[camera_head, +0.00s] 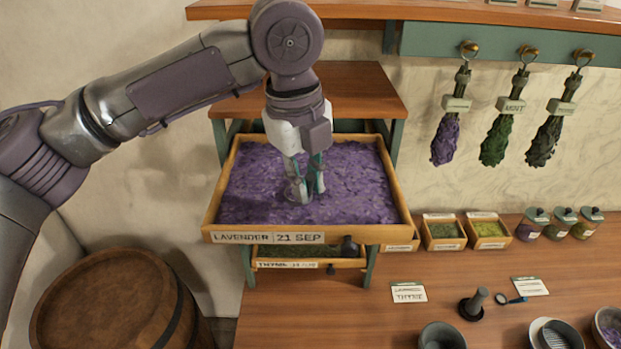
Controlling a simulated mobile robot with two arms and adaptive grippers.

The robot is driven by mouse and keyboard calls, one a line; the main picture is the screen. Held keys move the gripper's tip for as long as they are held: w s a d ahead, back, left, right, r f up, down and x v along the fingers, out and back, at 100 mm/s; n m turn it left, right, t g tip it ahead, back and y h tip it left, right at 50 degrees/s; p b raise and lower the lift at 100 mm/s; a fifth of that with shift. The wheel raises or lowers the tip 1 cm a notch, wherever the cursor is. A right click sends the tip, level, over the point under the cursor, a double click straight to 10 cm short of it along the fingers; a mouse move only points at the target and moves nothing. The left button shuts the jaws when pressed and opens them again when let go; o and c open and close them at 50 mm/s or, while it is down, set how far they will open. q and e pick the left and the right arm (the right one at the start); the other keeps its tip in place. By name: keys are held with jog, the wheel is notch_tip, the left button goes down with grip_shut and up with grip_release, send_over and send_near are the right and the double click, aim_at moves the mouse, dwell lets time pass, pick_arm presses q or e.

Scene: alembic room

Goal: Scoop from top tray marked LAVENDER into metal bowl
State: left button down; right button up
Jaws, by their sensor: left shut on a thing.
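The top tray (307,234) is a wooden drawer labelled LAVENDER 21 SEP, pulled out of a rack and filled with purple lavender (350,185). My left gripper (305,180) points down into the middle of this tray. It is shut on a small grey metallic scoop (297,192), which is mostly hidden by the fingers and touches or dips into the lavender. Grey bowls stand at the bottom edge: one (442,337) is cut off by the frame, and another at the far right (599,322) holds some purple. I cannot tell which is the metal bowl. My right gripper is not in view.
A THYME tray (310,263) sits below. Herb boxes (443,232), lidded jars (564,222), a dark pestle-like piece (475,303), cards (408,292) and a ridged dish (556,336) stand on the table. Herb bundles (496,140) hang above. A barrel (115,305) stands left.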

pick_arm(q)
jog(key=shift+r, duration=3)
jog(key=shift+f, duration=0.1)
